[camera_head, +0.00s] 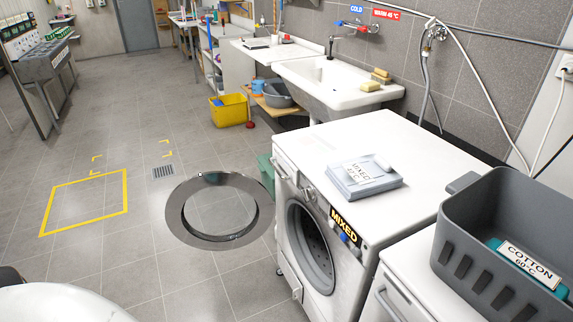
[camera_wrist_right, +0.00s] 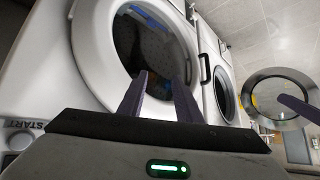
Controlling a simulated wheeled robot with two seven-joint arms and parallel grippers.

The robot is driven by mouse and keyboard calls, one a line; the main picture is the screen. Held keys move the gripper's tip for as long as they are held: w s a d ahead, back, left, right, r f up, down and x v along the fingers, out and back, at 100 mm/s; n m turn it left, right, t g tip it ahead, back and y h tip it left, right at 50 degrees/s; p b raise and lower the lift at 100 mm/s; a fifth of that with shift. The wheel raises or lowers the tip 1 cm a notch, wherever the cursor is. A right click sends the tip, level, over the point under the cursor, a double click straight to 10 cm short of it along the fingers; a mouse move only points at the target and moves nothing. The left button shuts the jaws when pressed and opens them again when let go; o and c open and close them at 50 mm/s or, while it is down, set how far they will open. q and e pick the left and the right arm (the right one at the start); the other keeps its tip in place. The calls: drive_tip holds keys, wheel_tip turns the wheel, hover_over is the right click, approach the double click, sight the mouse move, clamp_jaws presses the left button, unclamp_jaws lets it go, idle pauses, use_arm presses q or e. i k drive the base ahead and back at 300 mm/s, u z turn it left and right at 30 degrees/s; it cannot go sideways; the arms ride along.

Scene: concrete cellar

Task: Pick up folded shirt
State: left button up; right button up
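A folded light grey-blue shirt (camera_head: 377,185) lies flat on top of the white washing machine (camera_head: 420,170) marked MIXED. A white label on it reads MIXED, with a number that seems to be 40 °C. Neither gripper shows in the head view. In the right wrist view, my right gripper (camera_wrist_right: 160,80) has two dark fingers apart with nothing between them. It is in front of a round washing machine opening (camera_wrist_right: 150,45). The shirt is not visible in that view.
The round machine door (camera_head: 185,213) stands open over the floor. A grey basket (camera_head: 455,225) with a teal folded item (camera_head: 548,280) labelled COTTON 60 °C stands at the right. A sink (camera_head: 330,85) and a yellow bucket (camera_head: 229,111) are behind. The left floor is mostly clear.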

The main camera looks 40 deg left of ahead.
sight(357, 178)
drive_tip(key=u, duration=0.65)
drive_tip(key=i, duration=0.25)
drive_tip(key=k, duration=0.6)
drive_tip(key=u, duration=1.4)
drive_tip(key=i, duration=1.55)
drive_tip(key=z, duration=0.5)
